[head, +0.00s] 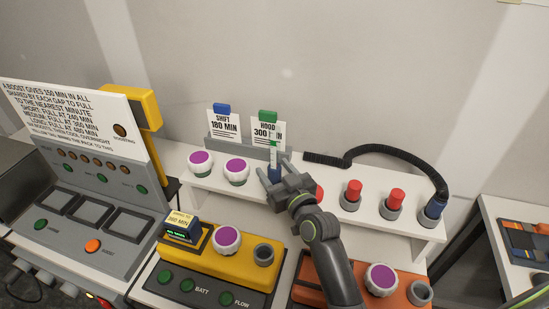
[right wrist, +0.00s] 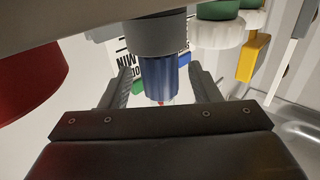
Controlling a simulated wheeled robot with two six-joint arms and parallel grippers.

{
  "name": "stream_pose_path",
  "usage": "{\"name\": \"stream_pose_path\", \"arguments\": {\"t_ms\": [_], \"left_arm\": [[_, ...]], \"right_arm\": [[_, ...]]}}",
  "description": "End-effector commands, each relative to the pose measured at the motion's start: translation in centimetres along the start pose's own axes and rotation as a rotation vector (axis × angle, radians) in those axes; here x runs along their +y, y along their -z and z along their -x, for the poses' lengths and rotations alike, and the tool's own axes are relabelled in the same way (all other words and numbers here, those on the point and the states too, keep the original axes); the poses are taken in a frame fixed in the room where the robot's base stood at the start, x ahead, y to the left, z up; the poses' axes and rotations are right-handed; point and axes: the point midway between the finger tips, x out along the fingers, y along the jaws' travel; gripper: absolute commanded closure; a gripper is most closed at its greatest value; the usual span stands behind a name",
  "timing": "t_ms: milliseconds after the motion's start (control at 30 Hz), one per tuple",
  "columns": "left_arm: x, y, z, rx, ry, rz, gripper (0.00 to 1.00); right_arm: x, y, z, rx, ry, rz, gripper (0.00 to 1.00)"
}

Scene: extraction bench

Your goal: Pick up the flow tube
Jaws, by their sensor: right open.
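The flow tube (head: 274,153) appears to be the slim upright piece with a pale, green-marked upper part and a dark blue lower part, standing on the white shelf. In the right wrist view its blue part (right wrist: 160,78) shows between the two fingers, with a grey collar against it. My right gripper (head: 272,170) is open, with a finger on each side of the blue part. A gap shows on both sides in the wrist view. My gripper and arm hide the tube's foot in the head view. My left gripper is not in view.
Purple-topped knobs (head: 236,170) stand left on the shelf (head: 372,216); red-topped pieces (head: 351,194) stand right. A black hose (head: 385,149) ends in a blue plug (head: 435,207). Cards (head: 224,122) stand behind. A yellow unit (head: 210,268) and an orange unit (head: 310,268) sit in front.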

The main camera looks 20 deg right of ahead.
Motion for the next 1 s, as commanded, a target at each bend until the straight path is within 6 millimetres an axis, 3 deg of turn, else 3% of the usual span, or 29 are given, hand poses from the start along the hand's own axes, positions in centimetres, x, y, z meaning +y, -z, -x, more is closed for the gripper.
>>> {"name": "stream_pose_path", "arguments": {"t_ms": [333, 767, 1000], "left_arm": [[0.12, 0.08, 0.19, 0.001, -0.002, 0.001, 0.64], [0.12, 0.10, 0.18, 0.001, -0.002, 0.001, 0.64], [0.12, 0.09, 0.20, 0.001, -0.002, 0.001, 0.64]], "right_arm": [[0.03, -0.06, -0.55, 0.000, -0.001, 0.001, 0.44], [0.02, -0.05, -0.54, 0.000, -0.001, 0.001, 1.00], [0.02, 0.13, -0.54, 0.001, -0.001, 0.001, 1.00]]}}
